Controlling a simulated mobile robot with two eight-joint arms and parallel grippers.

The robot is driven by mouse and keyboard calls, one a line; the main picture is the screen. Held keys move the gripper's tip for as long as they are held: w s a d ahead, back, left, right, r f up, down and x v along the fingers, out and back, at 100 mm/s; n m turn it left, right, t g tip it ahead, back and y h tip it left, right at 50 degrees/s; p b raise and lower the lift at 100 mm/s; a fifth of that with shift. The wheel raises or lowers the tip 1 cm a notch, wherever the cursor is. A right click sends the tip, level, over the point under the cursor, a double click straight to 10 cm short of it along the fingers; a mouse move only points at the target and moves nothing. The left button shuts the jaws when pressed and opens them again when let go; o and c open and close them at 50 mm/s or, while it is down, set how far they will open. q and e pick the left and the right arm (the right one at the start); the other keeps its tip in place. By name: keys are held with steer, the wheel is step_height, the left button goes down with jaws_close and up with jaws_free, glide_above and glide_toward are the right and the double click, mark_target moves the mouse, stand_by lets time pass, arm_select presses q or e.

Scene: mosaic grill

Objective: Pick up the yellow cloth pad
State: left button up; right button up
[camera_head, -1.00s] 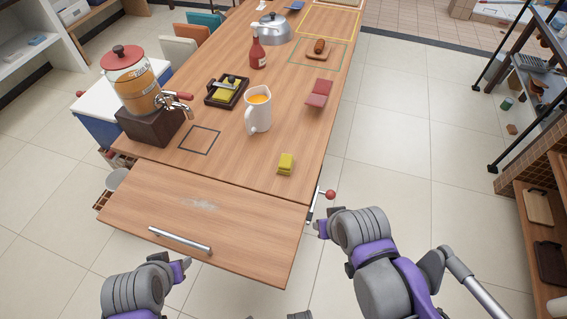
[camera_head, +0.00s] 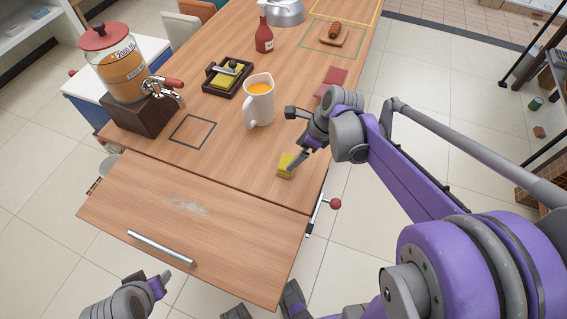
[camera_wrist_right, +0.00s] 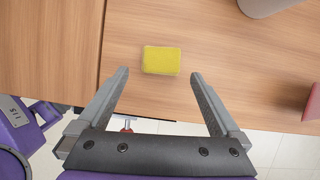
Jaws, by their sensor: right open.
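The yellow cloth pad (camera_head: 285,166) lies on the wooden table near its right edge, just behind the pulled-out front board. In the right wrist view the pad (camera_wrist_right: 161,60) lies flat ahead of the fingertips, roughly centred between them and not touched. My right gripper (camera_head: 297,150) is above and beside the pad and partly covers it in the head view. In the wrist view the right gripper (camera_wrist_right: 159,74) is open with nothing between its fingers. My left gripper (camera_head: 160,283) is low at the left, in front of the board, and its jaw opening is unclear.
A white pitcher (camera_head: 259,106) of orange liquid stands behind the pad. A red pad (camera_head: 331,80) lies at the right table edge. A drink dispenser (camera_head: 128,90) and a dark tray (camera_head: 228,78) stand farther left. A red-knobbed lever (camera_head: 335,203) sticks out at the table's right side.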

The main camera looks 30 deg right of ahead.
mark_target(287, 162)
steer(key=b+x, duration=0.1)
steer(key=x, duration=0.7)
steer(key=shift+w+d, duration=0.1)
steer(key=shift+w, duration=0.05)
steer(key=shift+c, duration=0.2)
steer(key=shift+r, duration=0.1)
steer(key=c, duration=1)
steer(key=shift+c, duration=0.2)
step_height(287, 162, up, 10)
steer(key=shift+p, duration=0.75)
